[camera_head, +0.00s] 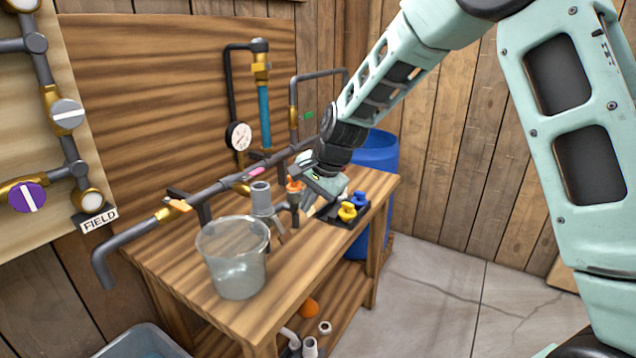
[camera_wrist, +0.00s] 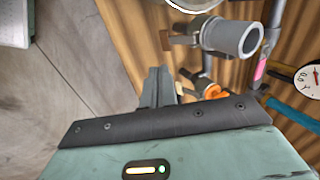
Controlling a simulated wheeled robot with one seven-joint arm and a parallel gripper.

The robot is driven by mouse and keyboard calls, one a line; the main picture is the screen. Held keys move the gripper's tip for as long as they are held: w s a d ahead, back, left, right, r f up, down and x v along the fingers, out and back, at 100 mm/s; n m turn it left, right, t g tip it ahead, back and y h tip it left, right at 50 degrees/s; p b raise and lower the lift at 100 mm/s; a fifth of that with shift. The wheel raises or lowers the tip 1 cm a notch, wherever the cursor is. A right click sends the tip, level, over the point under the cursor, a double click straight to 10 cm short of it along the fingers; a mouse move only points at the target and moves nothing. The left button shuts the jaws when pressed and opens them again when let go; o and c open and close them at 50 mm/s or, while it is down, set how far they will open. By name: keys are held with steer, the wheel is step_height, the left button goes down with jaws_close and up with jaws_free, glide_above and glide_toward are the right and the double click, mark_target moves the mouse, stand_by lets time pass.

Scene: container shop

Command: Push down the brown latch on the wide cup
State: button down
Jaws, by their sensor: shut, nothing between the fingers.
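A grey cup-like fitting (camera_head: 262,198) stands upright on the wooden bench, just behind the clear bucket. In the wrist view the grey fitting (camera_wrist: 232,38) lies at the upper right, with a grey arm at its side. A small brown piece (camera_wrist: 165,40) shows at the end of that arm; I cannot tell for sure that it is the latch, or whether it is up or down. My gripper (camera_head: 311,208) is shut and empty, low over the bench to the right of the fitting. Its fingertips (camera_wrist: 156,82) are apart from the brown piece in the wrist view.
The clear bucket (camera_head: 233,262) stands at the bench's front left. An orange-topped fitting (camera_head: 295,187) is close beside my gripper. A black tray (camera_head: 338,218) with yellow and blue knobs lies to the right. Grey pipes and a gauge (camera_head: 239,136) run behind.

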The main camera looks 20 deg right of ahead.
steer(key=v, duration=0.7)
steer(key=shift+r, duration=0.1)
